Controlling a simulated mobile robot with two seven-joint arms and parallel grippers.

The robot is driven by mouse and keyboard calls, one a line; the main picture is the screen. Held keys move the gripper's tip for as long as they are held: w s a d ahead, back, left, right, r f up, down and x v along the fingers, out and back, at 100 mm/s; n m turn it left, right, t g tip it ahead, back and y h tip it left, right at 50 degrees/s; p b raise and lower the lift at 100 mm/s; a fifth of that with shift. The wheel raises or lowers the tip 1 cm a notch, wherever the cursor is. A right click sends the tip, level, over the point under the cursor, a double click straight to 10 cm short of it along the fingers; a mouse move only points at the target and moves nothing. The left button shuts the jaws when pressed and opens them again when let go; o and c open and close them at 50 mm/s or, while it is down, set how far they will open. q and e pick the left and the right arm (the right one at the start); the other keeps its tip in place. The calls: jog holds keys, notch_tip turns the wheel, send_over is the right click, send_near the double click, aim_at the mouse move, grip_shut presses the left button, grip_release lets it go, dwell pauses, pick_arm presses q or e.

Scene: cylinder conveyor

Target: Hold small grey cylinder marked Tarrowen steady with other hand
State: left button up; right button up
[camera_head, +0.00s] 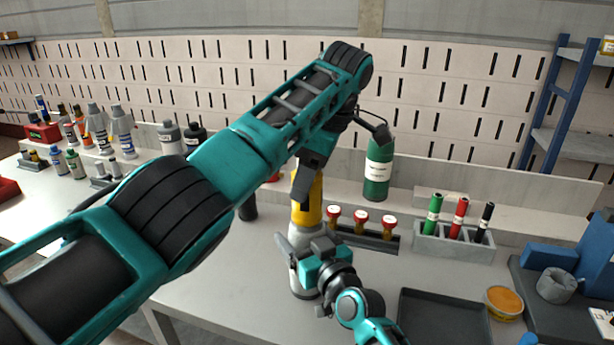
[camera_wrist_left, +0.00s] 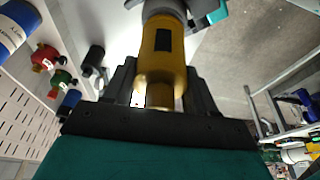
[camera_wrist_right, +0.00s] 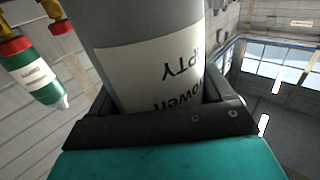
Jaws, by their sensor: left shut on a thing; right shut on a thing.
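The small grey cylinder (camera_head: 301,279) stands upright at the middle of the bench, partly hidden by my right gripper. In the right wrist view the grey cylinder (camera_wrist_right: 150,30) fills the jaws; its white label appears upside down, with "owen" and "PTY" readable. My right gripper (camera_wrist_right: 160,100) is shut on its body; it also shows low in the head view (camera_head: 308,254). A yellow part (camera_head: 307,205) with a dark window sits above the cylinder, in line with it. My left gripper (camera_wrist_left: 160,90) is shut on this yellow part (camera_wrist_left: 163,50) from above; whether the two are joined is unclear.
A rack with red-capped pieces (camera_head: 362,238) and a grey holder with markers (camera_head: 455,245) stand close behind to the right. A dark tray (camera_head: 445,318) and an orange dish (camera_head: 504,300) lie right. Bottles crowd the left.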

pick_arm(q)
jog(key=o, duration=1.2)
jog(key=shift+r, duration=1.25)
jog(key=m+t, duration=0.1)
jog(key=m, duration=0.3)
jog(key=shift+m+h, duration=0.3)
jog(key=shift+m, duration=0.8)
jog(key=shift+t, duration=0.3)
jog(key=m+h, duration=0.1)
jog(key=m, duration=0.1)
jog(key=shift+m, duration=0.3)
jog(key=m, duration=0.3)
jog(key=shift+t+h, duration=0.4)
jog(key=shift+m, duration=0.4)
